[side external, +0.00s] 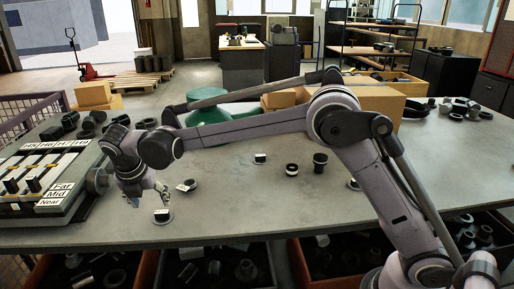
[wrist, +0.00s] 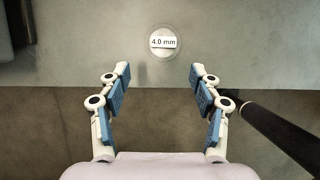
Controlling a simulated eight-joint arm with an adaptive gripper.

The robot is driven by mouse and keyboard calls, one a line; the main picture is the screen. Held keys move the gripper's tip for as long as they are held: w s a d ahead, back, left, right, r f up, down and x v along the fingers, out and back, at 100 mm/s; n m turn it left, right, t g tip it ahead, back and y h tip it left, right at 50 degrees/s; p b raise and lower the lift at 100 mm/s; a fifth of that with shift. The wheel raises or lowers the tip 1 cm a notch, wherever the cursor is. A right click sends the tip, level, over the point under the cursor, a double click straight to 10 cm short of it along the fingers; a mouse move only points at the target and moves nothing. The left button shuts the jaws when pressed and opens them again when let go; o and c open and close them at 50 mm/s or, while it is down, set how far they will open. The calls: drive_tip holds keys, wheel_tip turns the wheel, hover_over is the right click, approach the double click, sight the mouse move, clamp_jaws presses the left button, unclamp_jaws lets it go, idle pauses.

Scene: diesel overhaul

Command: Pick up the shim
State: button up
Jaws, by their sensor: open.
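A round shim with a white label reading "4.0 mm" (wrist: 164,42) lies flat on the table near its front edge. It also shows in the side external view as a small disc with a pale label (side external: 163,216). My gripper (wrist: 159,77) is open and empty, its blue-padded fingers wide apart. In the wrist view the shim lies beyond the fingertips, roughly centred between them. In the side external view my gripper (side external: 134,200) is just left of the shim, and its fingertips are small and partly hidden.
Other small labelled parts stand on the table, including one (side external: 187,185) behind the shim. A labelled rack (side external: 42,182) stands at the left. Dark parts, cardboard boxes (side external: 345,99) and a green object (side external: 208,110) are farther back. Bins of parts (side external: 215,268) lie below the front edge.

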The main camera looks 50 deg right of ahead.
sight(161, 213)
drive_tip(key=x, duration=0.3)
drive_tip(key=shift+d+x, duration=0.15)
drive_tip(key=shift+x, duration=1.15)
drive_tip(key=shift+d+x, duration=0.1)
drive_tip(key=shift+x, duration=1.2)
drive_tip(key=shift+s, duration=0.1)
drive_tip(key=c, duration=1.3)
